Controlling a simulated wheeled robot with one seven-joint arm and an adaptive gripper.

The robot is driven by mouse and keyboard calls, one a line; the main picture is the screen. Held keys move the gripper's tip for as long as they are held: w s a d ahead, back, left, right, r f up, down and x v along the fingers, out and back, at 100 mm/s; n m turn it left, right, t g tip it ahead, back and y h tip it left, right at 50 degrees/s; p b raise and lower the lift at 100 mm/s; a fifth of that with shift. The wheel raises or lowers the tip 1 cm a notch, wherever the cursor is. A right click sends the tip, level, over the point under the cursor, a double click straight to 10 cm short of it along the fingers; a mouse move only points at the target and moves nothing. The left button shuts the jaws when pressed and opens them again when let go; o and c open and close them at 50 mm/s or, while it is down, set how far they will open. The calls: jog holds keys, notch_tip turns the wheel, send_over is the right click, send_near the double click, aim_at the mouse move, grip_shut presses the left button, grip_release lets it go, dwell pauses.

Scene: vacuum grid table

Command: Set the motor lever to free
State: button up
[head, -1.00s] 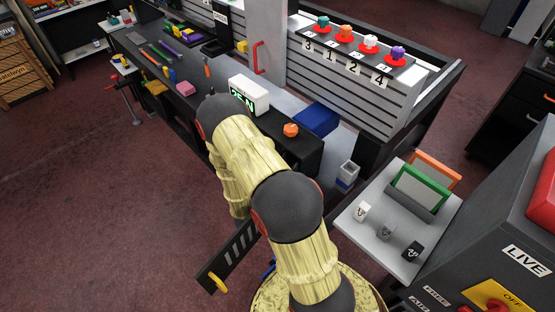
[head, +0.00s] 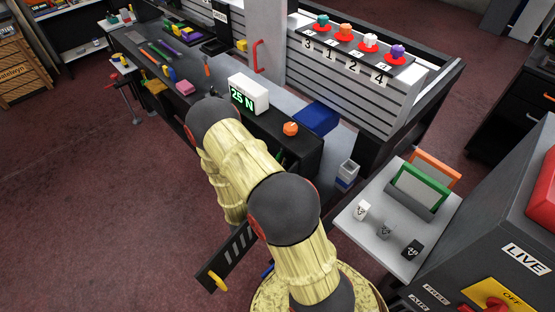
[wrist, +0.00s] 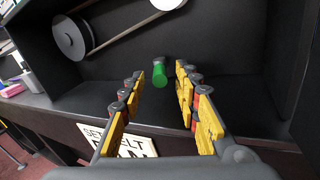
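In the wrist view a green-ended lever (wrist: 160,74) with a grey base stands in a dark box, below a belt and pulleys. It bears no label I can read, so I cannot confirm by lettering that it is the motor lever. My gripper (wrist: 159,91) is open, its yellow-and-red fingers to the left and right of the line to the lever. The lever shows between the fingertips, seemingly a little beyond them; contact is not visible.
A grey pulley (wrist: 72,37) and belt (wrist: 125,28) are above the lever. A partly hidden "SET BELT" sign (wrist: 112,140) is below. In the head view, a white display (head: 248,94) reads "25 N" beside an orange knob (head: 291,129). A yellow OFF switch (head: 492,293) is at lower right.

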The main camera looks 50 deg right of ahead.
jog(key=shift+v, duration=2.45)
